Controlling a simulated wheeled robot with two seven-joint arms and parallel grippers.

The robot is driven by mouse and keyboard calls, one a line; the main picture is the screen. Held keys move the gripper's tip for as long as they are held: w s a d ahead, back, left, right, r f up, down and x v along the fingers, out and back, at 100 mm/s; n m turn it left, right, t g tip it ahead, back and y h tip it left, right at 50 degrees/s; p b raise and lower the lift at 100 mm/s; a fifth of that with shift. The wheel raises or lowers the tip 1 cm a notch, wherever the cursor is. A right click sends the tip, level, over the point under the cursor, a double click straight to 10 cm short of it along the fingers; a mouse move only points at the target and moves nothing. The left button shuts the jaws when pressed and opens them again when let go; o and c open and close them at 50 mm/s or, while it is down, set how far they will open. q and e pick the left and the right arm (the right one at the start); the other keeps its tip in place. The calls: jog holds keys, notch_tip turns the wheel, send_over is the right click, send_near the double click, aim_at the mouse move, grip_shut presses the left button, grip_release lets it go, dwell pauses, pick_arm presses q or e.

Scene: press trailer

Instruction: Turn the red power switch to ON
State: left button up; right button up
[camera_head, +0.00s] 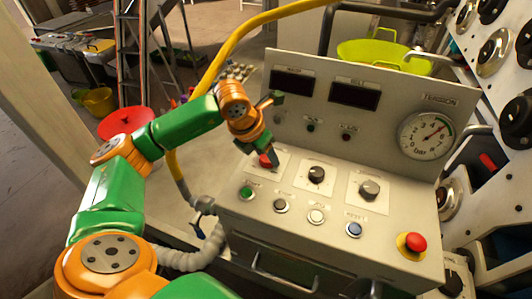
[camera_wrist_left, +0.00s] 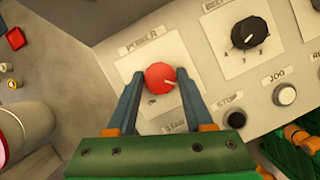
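The red power switch (camera_wrist_left: 160,76) is a round knob on a pale plate labelled POWER. In the left wrist view its pale mark points to the right and slightly down, while the ON label (camera_wrist_left: 152,101) lies below and left of the knob. My left gripper (camera_wrist_left: 159,74) is open, with one finger on each side of the knob and a narrow gap visible at each side. In the head view the red switch (camera_head: 265,161) is partly hidden by my left gripper (camera_head: 271,158), which reaches down to it from above.
Two black selector knobs (camera_head: 316,175) (camera_head: 370,189) sit right of the switch. A front row holds a green button (camera_head: 247,193) and other buttons. A red emergency button (camera_head: 415,242) is at the far right. The upright panel with displays and a gauge (camera_head: 427,136) rises behind.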

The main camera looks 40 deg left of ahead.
pick_arm(q)
grip_shut()
jog(key=shift+m, duration=0.3)
jog(key=shift+a+m+h+b, duration=0.1)
jog(key=shift+m+h+b, duration=0.55)
jog(key=shift+m, duration=0.35)
jog(key=m+h, duration=0.1)
jog(key=m, duration=0.1)
jog(key=shift+w+m+g, duration=0.1)
jog(key=shift+m+g, duration=0.2)
jog(key=shift+m, duration=0.1)
jog(key=m+g+h, duration=0.1)
jog(key=m, duration=0.2)
jog(key=shift+a+r+m, duration=0.1)
jog(key=shift+r+m, duration=0.05)
jog(key=shift+m, duration=0.15)
jog(key=m+g+p, duration=0.1)
jog(key=m, duration=0.2)
jog(key=shift+w+m+h, duration=0.15)
jog(key=shift+m+h, duration=0.1)
jog(key=shift+m, duration=0.05)
jog(key=shift+w+m+g+p, duration=0.15)
jog(key=shift+m+g, duration=0.45)
jog(key=shift+m, duration=0.7)
jog(key=shift+s+m+g+p, duration=0.15)
jog(key=shift+m+g, duration=0.45)
jog(key=shift+m, duration=0.7)
jog(key=shift+w, duration=0.1)
